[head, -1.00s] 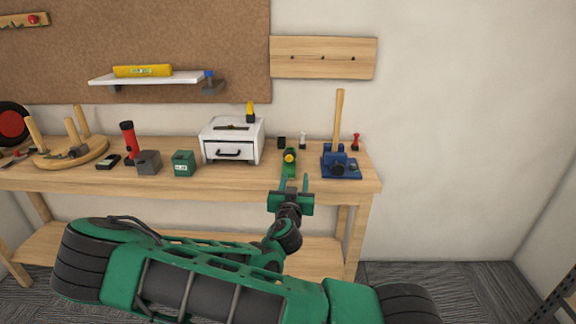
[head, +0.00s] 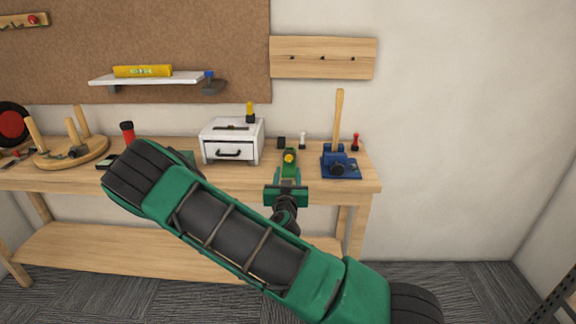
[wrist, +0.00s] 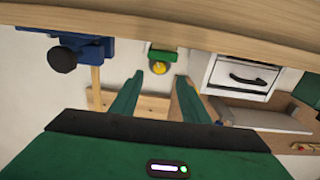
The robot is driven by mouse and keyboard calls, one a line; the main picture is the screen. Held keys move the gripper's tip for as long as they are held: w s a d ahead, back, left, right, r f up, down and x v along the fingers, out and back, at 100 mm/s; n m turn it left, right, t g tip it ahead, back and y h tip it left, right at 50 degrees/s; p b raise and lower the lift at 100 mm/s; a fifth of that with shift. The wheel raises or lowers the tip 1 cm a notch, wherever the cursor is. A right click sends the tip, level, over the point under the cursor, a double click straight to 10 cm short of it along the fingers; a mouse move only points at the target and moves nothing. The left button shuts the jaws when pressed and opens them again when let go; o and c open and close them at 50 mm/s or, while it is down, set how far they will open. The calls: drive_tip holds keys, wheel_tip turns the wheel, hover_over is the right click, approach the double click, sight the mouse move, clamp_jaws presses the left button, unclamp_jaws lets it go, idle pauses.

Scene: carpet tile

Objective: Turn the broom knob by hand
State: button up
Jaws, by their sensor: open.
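A wooden stick (head: 339,115) stands upright in a blue clamp-like fixture (head: 345,170) at the right end of the workbench. A dark knob (head: 337,168) sits on the fixture's front. The knob also shows at the left of the wrist view (wrist: 62,58), beside the blue body (wrist: 90,46). My gripper (head: 288,172) is open and empty at the bench's front edge, left of the blue fixture. In the wrist view its fingers (wrist: 156,92) are apart, pointing towards a green object with a yellow knob (wrist: 158,67), with nothing between them. The gripper partly covers that object in the head view (head: 289,158).
A white drawer box (head: 231,143) stands left of the green object. A red small item (head: 355,142) stands behind the blue fixture. A wooden ring stand (head: 70,150) is at the far left. The workbench (head: 368,187) has clear wood at its right front corner.

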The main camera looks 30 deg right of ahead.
sight(289, 160)
drive_tip(key=x, duration=0.7)
drive_tip(key=shift+w+d, duration=0.1)
drive_tip(key=shift+w, duration=0.1)
drive_tip(key=c, duration=1.1)
drive_tip(key=shift+o, duration=0.2)
drive_tip(key=shift+n, duration=1.6)
drive_tip(key=o, duration=1.1)
drive_tip(key=shift+c, duration=0.2)
drive_tip(key=shift+s, duration=0.1)
